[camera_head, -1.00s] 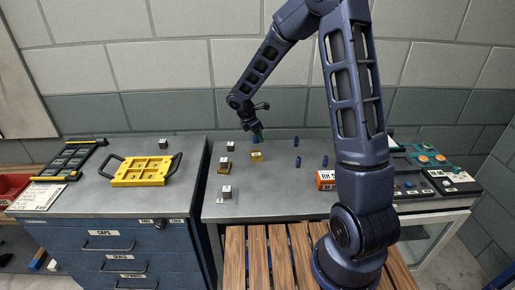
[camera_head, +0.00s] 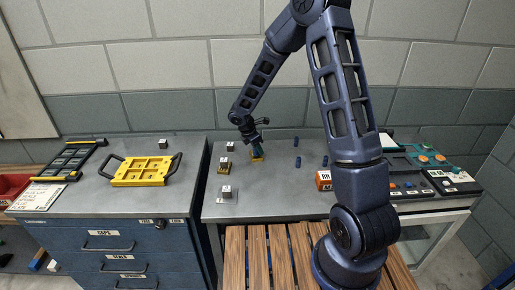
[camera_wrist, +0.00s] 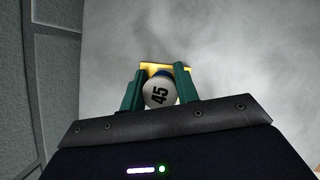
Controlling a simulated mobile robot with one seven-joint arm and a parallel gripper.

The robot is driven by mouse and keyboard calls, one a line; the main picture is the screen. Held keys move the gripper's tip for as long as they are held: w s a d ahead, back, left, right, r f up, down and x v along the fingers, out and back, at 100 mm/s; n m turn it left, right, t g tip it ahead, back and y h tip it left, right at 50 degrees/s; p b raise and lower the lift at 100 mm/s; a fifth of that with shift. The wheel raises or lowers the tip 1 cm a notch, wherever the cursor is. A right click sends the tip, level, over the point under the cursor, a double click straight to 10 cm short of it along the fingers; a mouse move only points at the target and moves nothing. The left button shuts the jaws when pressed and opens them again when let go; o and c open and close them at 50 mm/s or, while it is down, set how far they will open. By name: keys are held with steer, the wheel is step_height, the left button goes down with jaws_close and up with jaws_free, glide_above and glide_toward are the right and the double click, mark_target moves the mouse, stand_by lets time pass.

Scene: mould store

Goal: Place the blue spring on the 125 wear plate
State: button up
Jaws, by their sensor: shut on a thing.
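My gripper (camera_head: 258,149) is shut on a blue spring with a round white top marked 45. In the wrist view, the spring (camera_wrist: 160,92) sits between the two green fingers (camera_wrist: 158,90). Directly below is a small gold plate (camera_head: 258,159), whose edge also shows in the wrist view (camera_wrist: 150,67). I cannot read a number on this plate, nor tell whether the spring touches it. The fingers hide most of the spring in the head view.
Left of my gripper, white label blocks stand on the grey bench, one on a gold plate (camera_head: 224,171). A yellow tray (camera_head: 140,172) lies on the left cabinet. Bare bench lies in front.

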steer(key=o, duration=1)
steer(key=v, duration=1.2)
steer(key=s+d+r+m, duration=0.4)
steer(key=d+r+m, duration=0.2)
steer(key=d+r, duration=0.3)
steer(key=shift+s+d+r+m+t+y, duration=0.55)
steer(key=shift+s+d+r+m, duration=1.3)
steer(key=shift+s+d+m, duration=1.6)
steer(key=shift+s+d+r+m+t+y, duration=0.3)
steer(key=shift+s+d+r+m+y, duration=0.5)
steer(key=shift+s+d+r+m, duration=2.45)
steer(key=shift+s+d+r+m+t+y, duration=0.55)
steer(key=shift+s+d+m, duration=1.7)
steer(key=shift+s, duration=2.75)
